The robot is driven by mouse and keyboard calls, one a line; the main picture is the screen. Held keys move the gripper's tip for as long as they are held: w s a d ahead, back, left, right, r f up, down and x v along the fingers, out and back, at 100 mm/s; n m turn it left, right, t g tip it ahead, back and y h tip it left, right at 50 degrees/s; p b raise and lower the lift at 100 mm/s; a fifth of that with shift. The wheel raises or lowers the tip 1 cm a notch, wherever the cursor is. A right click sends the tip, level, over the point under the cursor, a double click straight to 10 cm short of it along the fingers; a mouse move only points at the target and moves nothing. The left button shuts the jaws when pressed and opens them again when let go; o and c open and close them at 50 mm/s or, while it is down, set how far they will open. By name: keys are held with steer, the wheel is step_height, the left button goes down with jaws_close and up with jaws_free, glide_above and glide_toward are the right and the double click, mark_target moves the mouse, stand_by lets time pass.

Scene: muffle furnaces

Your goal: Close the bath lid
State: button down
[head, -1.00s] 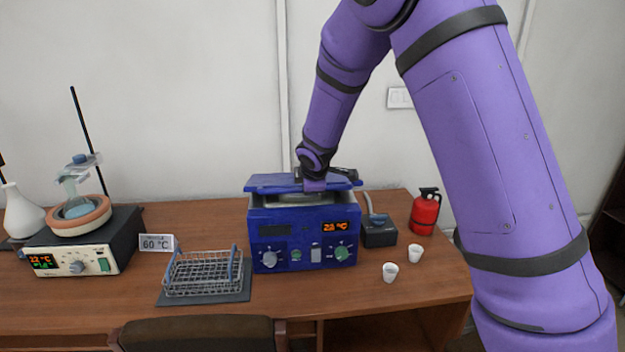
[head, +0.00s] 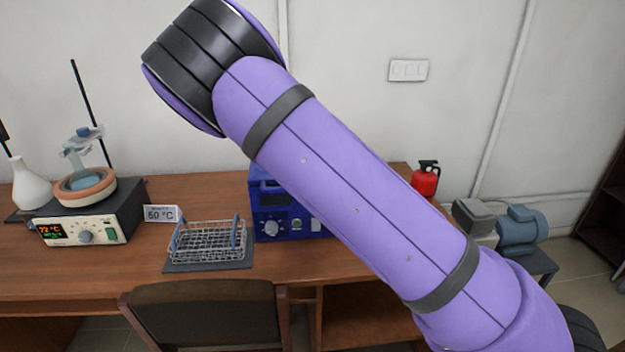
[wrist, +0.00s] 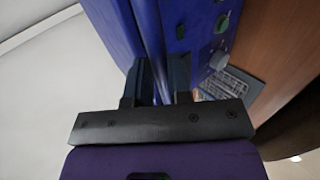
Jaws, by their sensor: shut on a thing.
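The blue bath (head: 285,222) stands on the wooden table in the head view. My arm crosses in front of it and hides its right side and most of its lid. The wrist view shows its front panel with knobs (wrist: 205,25) and the blue lid (wrist: 108,25) on the left, with a dark seam between lid and body. My gripper (wrist: 160,75) is at the bath's front edge, shut on the lid's edge. It is hidden in the head view. How far the lid stands from the rim cannot be told.
A wire rack (head: 208,241) stands left of the bath, with a 60 °C sign (head: 161,214) behind it. A heater with a flask (head: 85,225) is further left. A red extinguisher (head: 425,180) stands at the right. A chair (head: 205,310) is in front.

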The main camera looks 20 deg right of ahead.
steer(key=shift+s+f+t, duration=0.15)
steer(key=shift+f+t, duration=0.05)
steer(key=shift+f, duration=0.65)
steer(key=shift+s+f+t, duration=0.1)
steer(key=shift+f+t, duration=0.1)
steer(key=shift+f, duration=0.6)
steer(key=c, duration=1.1)
jaws_free()
steer(key=shift+o, duration=0.2)
steer(key=shift+r, duration=0.1)
steer(key=v, duration=1)
steer(key=shift+s+a+r, duration=0.15)
steer(key=shift+s+r, duration=0.05)
steer(key=shift+r, duration=0.1)
